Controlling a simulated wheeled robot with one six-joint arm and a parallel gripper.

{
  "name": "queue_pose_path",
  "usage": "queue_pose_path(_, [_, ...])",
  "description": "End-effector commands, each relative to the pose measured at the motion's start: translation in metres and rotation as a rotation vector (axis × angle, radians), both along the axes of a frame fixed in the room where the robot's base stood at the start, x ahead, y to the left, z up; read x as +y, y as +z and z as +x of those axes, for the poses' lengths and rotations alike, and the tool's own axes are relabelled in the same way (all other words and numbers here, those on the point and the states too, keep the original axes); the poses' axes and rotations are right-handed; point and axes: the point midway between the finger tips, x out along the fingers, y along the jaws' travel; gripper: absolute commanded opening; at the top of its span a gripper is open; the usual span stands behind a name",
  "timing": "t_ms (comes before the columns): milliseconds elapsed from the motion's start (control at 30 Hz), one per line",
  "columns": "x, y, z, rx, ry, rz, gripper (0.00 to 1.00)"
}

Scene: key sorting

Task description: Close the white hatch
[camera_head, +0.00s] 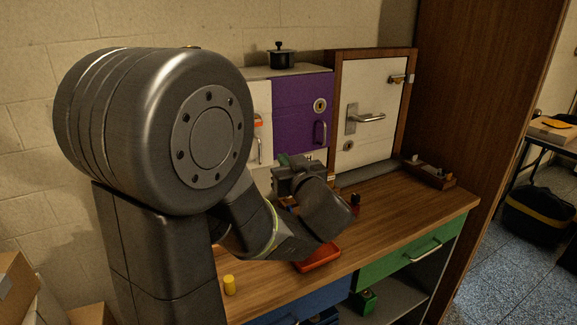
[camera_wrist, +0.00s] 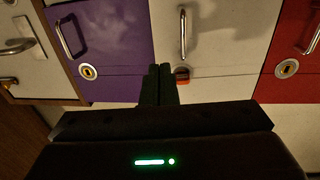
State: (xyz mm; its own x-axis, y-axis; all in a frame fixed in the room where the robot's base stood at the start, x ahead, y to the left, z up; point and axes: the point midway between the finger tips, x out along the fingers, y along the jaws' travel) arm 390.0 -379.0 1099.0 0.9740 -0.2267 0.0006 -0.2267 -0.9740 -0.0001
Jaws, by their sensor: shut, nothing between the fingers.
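A white hatch (camera_head: 262,98) with a bar handle and a small orange-red piece stands left of a purple door. In the wrist view the white hatch (camera_wrist: 222,40) lies between purple and red doors and looks about flush with them. A second white door (camera_head: 372,92), with a lever handle (camera_head: 365,118), sits in the wooden frame at right. My gripper (camera_head: 287,160) is shut and empty in front of the cabinet. In the wrist view its fingertips (camera_wrist: 160,70) are just left of the orange-red piece (camera_wrist: 182,76); contact cannot be told.
The purple door (camera_head: 300,110) has a round lock and handle. A small wooden tray (camera_head: 430,173), a red tray (camera_head: 317,258) and a yellow cylinder (camera_head: 229,285) are on the bench. The bench's right front is clear.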

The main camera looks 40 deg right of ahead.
Motion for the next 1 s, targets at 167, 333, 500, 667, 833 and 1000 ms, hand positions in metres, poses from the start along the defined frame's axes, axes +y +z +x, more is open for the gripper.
queue_pose_path(167, [-0.007,0.000,0.036,0.000,0.004,0.001,0.00])
queue_pose_path(333, [-0.015,0.000,0.067,0.001,0.003,0.000,0.00])
queue_pose_path(500, [-0.019,0.000,0.086,0.001,0.001,0.000,0.00])
queue_pose_path(667, [-0.022,0.000,0.091,0.000,-0.002,0.000,0.00])
queue_pose_path(833, [-0.022,0.000,0.092,0.000,-0.002,0.000,0.00])
queue_pose_path(1000, [-0.022,0.000,0.093,0.000,-0.001,0.000,0.00])
